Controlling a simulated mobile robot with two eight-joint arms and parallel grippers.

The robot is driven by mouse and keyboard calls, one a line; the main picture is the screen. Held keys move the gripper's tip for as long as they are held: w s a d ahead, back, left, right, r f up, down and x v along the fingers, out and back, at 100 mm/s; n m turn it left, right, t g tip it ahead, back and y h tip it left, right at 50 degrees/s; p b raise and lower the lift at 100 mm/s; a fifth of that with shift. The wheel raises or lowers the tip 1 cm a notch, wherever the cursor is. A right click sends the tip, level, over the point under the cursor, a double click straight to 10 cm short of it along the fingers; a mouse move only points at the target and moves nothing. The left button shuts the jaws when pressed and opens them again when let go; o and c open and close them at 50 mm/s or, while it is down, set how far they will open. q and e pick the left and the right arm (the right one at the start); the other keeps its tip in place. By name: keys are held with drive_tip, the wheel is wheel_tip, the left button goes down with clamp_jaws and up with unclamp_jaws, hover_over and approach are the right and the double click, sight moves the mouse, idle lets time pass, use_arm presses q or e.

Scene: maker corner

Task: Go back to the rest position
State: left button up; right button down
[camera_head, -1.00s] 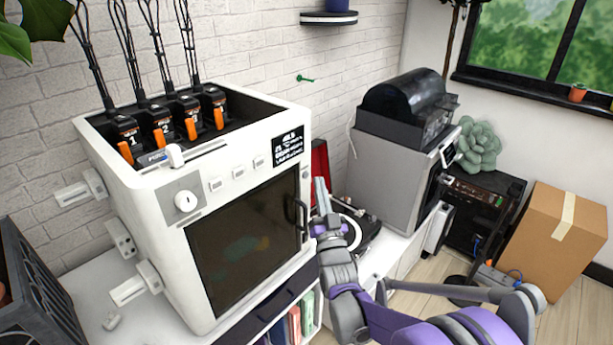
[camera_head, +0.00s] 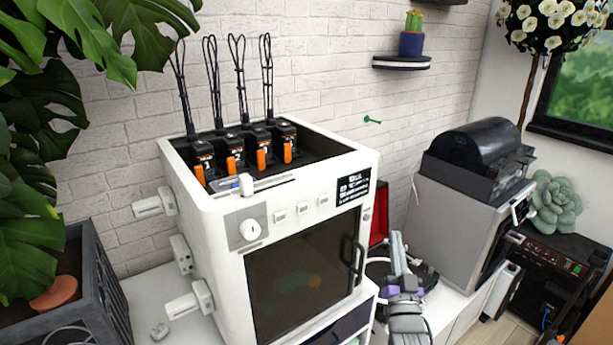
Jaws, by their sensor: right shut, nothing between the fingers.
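My right gripper (camera_head: 398,250) is in the lower right middle of the head view, fingers pointing up. It is shut and empty. It is to the right of the white printer-like machine (camera_head: 222,270) and its dark door handle (camera_head: 352,255), apart from the handle in the picture. It hides part of a turntable (camera_head: 428,275) behind it. My left gripper is not in view.
The white machine stands on a white cabinet (camera_head: 140,308), with several numbered black-and-orange units (camera_head: 262,150) in its top. A grey machine (camera_head: 455,225) with a dark lid stands to the right. A dark crate (camera_head: 98,290) and large leaves (camera_head: 85,45) are at left.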

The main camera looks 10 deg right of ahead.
drive_tip(key=s+a+f+n+g+y+p, duration=0.2)
drive_tip(key=s+a+f+g+y, duration=0.2)
drive_tip(key=a+f+g, duration=0.3)
drive_tip(key=s+a+f+n+g+p, duration=0.1)
drive_tip(key=s+a+f+g, duration=0.1)
drive_tip(key=s, duration=0.4)
drive_tip(key=s+a+f+n+g+y, duration=0.1)
drive_tip(key=s+a+f+g, duration=0.2)
drive_tip(key=s, duration=0.4)
drive_tip(key=s+a+f+n+g+y+p, duration=0.1)
drive_tip(key=s+a+f+g, duration=0.2)
drive_tip(key=s, duration=0.4)
drive_tip(key=shift+a+f+g+p, duration=0.15)
drive_tip(key=shift+f+g+p, duration=0.15)
drive_tip(key=shift+g, duration=0.6)
